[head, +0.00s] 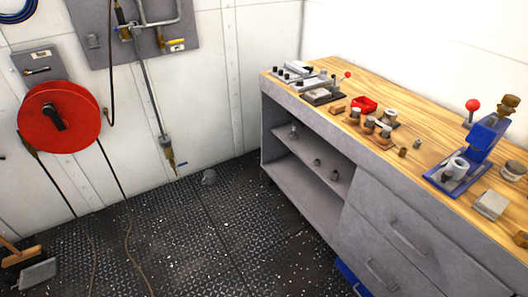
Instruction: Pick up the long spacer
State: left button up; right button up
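No part is clear enough for me to name it as the long spacer. Several small cylindrical pieces stand on the wooden bench top (430,133). A wooden block (377,139) holds a row of short upright grey cylinders, including one at its middle (370,122). A wider pale cylinder (390,115) stands just behind them. Small brass-coloured pieces (403,152) lie to their right. More small grey parts, including one (334,175), sit on the open shelf under the bench. Neither of my grippers is in view.
A blue press (478,145) with a red knob stands at the bench's right. A red reel (60,117) hangs on the wall. The dark deck (215,240) is mostly clear.

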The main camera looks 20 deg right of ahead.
aim_at(335, 173)
jog(key=u, duration=0.25)
jog(key=i, duration=1.95)
jog(key=z, duration=1.4)
jog(key=i, duration=1.1)
jog(key=z, duration=1.1)
